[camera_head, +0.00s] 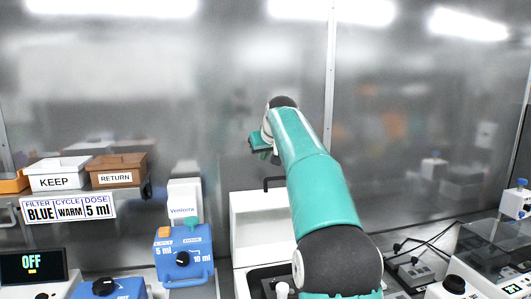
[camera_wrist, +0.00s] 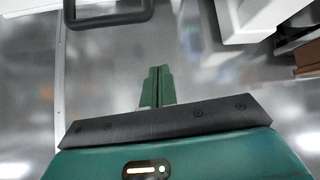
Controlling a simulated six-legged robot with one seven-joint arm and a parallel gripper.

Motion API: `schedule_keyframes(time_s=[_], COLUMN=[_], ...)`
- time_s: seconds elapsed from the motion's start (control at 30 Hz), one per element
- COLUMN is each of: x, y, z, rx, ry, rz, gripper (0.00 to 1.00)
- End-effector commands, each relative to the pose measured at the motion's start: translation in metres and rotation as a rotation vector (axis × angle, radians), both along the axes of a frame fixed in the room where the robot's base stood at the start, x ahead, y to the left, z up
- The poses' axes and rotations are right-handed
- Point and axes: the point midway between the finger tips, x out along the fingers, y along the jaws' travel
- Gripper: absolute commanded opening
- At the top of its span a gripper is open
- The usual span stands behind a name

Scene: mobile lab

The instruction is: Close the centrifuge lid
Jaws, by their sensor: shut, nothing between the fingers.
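The centrifuge is the white unit low in the middle of the head view, partly behind my arm. Its white lid (camera_head: 257,222) stands raised, with a black handle (camera_head: 272,183) at its top edge. The dark opening below is partly hidden by my arm. My gripper (camera_head: 258,146) is above the lid and handle, apart from them in the picture. In the wrist view my green fingers (camera_wrist: 158,86) are together and empty. A dark handle loop (camera_wrist: 110,18) shows at the top left there, beyond the fingertips and not touched.
A blue dosing device (camera_head: 184,258) and a white Ventorix unit (camera_head: 186,205) stand left of the centrifuge. A white KEEP bin (camera_head: 58,172) and a brown RETURN bin (camera_head: 118,171) sit on a shelf. Cables and a clear-covered device (camera_head: 497,245) lie right. A metal wall is behind.

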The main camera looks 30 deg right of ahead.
Motion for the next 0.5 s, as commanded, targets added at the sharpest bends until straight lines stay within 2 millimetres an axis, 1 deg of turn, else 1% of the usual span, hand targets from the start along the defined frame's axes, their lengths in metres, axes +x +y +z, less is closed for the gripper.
schedule_keyframes(time_s=[0.03,0.33,0.37,0.4,0.5], x=[0.007,0.04,0.042,0.037,0.03], y=[-0.001,-0.006,-0.007,-0.007,-0.007], z=[-0.009,-0.041,-0.042,-0.041,-0.043], rx=[0.001,0.001,0.001,0.0,0.0], ry=[0.003,0.001,0.0,-0.002,-0.001], rz=[0.0,0.003,0.004,0.003,0.003], gripper=[0.0,0.0,0.0,0.0,0.0])
